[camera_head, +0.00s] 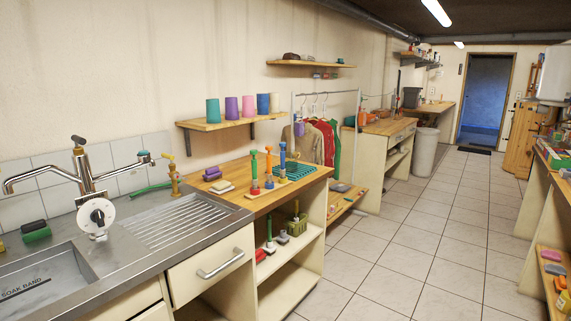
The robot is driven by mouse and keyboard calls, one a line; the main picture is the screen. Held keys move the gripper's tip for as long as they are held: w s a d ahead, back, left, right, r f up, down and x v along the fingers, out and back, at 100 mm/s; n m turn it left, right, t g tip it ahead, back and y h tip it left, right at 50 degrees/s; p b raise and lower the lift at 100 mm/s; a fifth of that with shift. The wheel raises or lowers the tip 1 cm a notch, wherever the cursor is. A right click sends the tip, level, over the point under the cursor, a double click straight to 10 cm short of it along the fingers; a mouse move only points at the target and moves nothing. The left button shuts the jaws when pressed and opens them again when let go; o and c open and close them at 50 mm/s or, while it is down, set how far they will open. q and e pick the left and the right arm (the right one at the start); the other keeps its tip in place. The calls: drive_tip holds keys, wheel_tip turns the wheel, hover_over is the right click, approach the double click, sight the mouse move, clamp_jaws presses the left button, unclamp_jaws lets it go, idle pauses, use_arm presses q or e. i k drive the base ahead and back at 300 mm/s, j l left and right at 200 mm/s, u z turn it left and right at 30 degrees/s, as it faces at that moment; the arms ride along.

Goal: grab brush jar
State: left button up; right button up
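No jar that I can name for certain as the brush jar shows. Below, upright brush-like tools in green (254,170), blue (283,158) and mixed colours stand on the wooden counter (262,201). Neither of my grippers is in view.
A metal sink (45,283) with a tap (83,172) and ribbed drainboard is at the left. A drawer (212,266) and open shelves sit under the counter. The tiled floor (420,245) is clear toward the blue doorway (485,98). Another bench runs along the right.

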sight(291, 162)
drive_tip(key=i+l+z, duration=0.35)
drive_tip(key=i, duration=0.3)
drive_tip(key=i+l+z, duration=0.1)
drive_tip(key=i+z, duration=0.25)
drive_tip(key=i, duration=0.3)
drive_tip(key=i+z, duration=0.35)
drive_tip(key=i, duration=0.35)
drive_tip(key=i+u, duration=0.4)
drive_tip(key=i, duration=0.15)
drive_tip(key=i+l+u, duration=0.15)
drive_tip(key=i+u, duration=0.2)
drive_tip(key=i, duration=0.15)
